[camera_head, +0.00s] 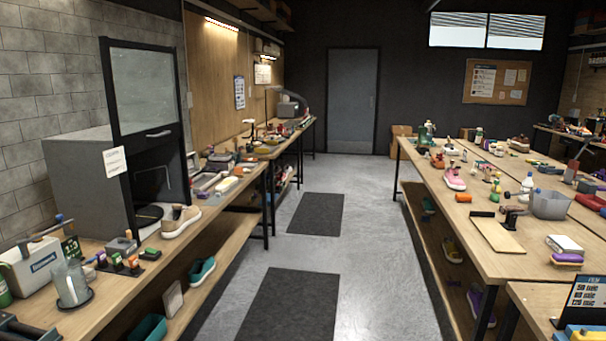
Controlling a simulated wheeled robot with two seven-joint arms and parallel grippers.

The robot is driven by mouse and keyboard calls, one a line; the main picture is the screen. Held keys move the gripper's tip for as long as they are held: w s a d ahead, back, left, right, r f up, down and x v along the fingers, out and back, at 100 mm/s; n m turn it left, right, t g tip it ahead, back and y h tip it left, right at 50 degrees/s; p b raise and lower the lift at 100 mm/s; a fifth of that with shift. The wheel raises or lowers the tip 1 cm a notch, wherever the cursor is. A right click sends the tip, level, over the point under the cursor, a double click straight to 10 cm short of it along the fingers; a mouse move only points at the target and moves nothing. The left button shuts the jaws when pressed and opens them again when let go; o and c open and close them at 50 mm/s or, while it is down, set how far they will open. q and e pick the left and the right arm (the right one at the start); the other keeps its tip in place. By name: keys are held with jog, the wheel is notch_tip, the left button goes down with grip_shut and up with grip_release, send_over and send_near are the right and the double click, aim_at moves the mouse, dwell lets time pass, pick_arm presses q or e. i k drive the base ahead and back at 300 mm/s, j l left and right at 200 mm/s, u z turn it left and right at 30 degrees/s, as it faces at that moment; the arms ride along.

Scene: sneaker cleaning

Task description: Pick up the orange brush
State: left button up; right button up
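I cannot tell for sure which thing is the orange brush. A small orange-topped item (133,261) stands in a row of small brush-like items on the near left bench. A flat orange block (225,185) lies farther along the left benches. A small orange item (463,197) sits on the right bench. All are too small to make out bristles. Neither of my grippers is in view.
The left bench (215,213) bears a dark open-front cabinet (150,165), a beige sneaker (181,220) and a glass jar (70,283). The aisle with dark mats (287,307) is clear.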

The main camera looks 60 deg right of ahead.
aim_at(239, 172)
jog(key=z, duration=1.65)
